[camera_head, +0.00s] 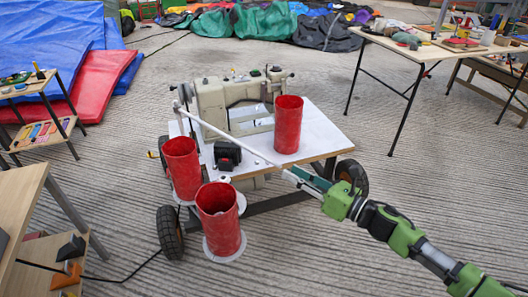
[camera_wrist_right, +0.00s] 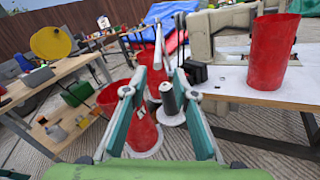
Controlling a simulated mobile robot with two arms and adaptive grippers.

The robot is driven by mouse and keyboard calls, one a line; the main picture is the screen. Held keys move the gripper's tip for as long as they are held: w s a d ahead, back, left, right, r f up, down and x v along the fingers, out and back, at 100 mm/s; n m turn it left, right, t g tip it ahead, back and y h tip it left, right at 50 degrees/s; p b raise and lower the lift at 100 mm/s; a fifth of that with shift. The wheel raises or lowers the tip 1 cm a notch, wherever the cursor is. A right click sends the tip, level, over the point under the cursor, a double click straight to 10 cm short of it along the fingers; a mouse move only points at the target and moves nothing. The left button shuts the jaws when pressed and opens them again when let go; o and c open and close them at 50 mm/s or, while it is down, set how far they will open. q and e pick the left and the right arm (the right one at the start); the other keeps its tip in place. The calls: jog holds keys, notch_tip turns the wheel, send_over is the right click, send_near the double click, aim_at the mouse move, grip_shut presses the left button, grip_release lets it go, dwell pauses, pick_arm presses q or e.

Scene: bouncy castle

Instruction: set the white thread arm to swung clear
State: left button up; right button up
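The white thread arm (camera_head: 238,147) is a long thin rod. In the head view it slants from a post at the left of the beige sewing machine (camera_head: 212,103), across the white table top, to my right gripper (camera_head: 300,178). In the right wrist view the white rod (camera_wrist_right: 158,45) shows beyond and between the fingers of my right gripper (camera_wrist_right: 157,85). The teal fingers stand apart. A dark cylinder with a grey top (camera_wrist_right: 169,98) also shows between them; I cannot tell whether anything touches it. My left gripper is in neither view.
Red tubes stand around the machine: one on the table top (camera_head: 288,125), one at its left (camera_head: 182,168), one in front (camera_head: 218,220). A black block (camera_head: 227,155) sits on the wheeled white table (camera_head: 325,140). Side tables stand left and far right. Concrete floor is open between.

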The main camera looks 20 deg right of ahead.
aim_at(258, 154)
jog(key=x, duration=1.2)
jog(key=shift+w+a+r, duration=0.15)
jog(key=shift+w+a, duration=0.05)
jog(key=shift+a, duration=0.05)
jog(key=shift+w+a, duration=0.3)
jog(key=shift+w, duration=0.15)
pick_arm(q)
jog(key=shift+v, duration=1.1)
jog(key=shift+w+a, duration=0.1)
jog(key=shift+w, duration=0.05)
pick_arm(e)
grip_shut()
